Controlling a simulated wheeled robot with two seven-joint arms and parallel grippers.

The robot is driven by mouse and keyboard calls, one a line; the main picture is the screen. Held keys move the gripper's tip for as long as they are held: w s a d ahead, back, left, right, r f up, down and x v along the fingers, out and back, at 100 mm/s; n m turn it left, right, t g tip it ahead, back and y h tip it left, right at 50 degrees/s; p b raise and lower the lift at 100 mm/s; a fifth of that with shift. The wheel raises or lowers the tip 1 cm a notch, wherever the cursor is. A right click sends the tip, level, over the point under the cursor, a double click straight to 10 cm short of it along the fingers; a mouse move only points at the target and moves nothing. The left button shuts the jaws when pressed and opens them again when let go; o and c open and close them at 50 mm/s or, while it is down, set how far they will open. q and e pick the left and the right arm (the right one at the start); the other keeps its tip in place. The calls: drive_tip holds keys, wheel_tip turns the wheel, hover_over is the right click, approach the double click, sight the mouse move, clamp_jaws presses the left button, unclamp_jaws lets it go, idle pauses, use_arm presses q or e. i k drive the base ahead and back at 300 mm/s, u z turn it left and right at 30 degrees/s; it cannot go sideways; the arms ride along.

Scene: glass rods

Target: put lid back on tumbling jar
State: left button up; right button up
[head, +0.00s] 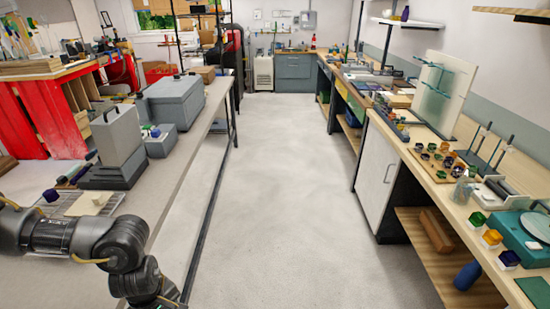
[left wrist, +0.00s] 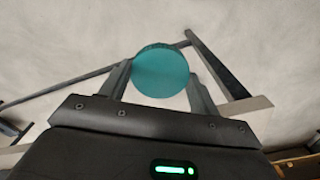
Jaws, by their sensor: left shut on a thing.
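My left gripper (left wrist: 160,72) is shut on a round teal lid (left wrist: 162,72), one finger on each side of it. In the left wrist view the lid shows as a flat disc above pale floor. In the head view my left arm comes in at the lower left; its gripper and the lid are not clearly visible there. My right gripper is not in view. I cannot make out the tumbling jar for certain; a small greyish, jar-like thing (head: 462,190) stands on the right bench.
A long left bench (head: 207,125) holds grey boxes (head: 175,100). The right bench (head: 455,205) carries small coloured pieces and a teal machine (head: 515,235) with a round plate. A blue bottle (head: 467,276) stands on the shelf below. The aisle floor (head: 285,190) is clear.

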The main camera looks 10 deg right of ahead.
sight(465, 187)
drive_tip(key=z, duration=0.2)
drive_tip(key=i, duration=1.5)
drive_tip(key=z, duration=1.5)
drive_tip(key=i, duration=1)
drive_tip(key=z, duration=0.95)
